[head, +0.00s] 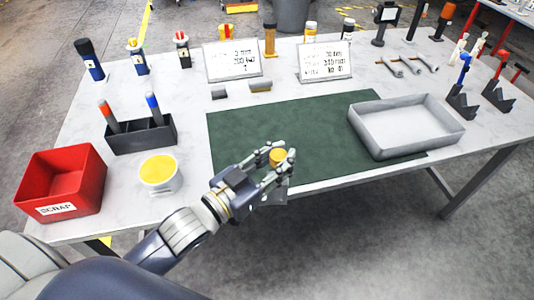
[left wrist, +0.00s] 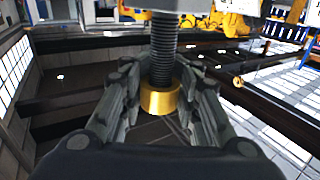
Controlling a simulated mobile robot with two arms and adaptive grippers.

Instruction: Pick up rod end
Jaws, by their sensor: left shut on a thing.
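My left gripper (head: 278,164) is shut on the rod end (head: 277,156), which shows as a small yellow-orange piece between the fingers in the head view. In the left wrist view the fingers (left wrist: 160,84) close around a brass-coloured collar (left wrist: 160,98) with a dark threaded shank (left wrist: 164,52) running up from it. The fingers hide part of it. The gripper is at the front edge of the green mat (head: 235,135); its exact height above the table cannot be told. My right gripper is not in view.
A grey tray (head: 378,153) stands to the right on the mat. A red scrap bin (head: 40,211), a yellow-topped tub (head: 161,189) and a black holder (head: 142,141) stand to the left. Two white signs (head: 215,78) and several bottles and tools line the back. The mat's middle is clear.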

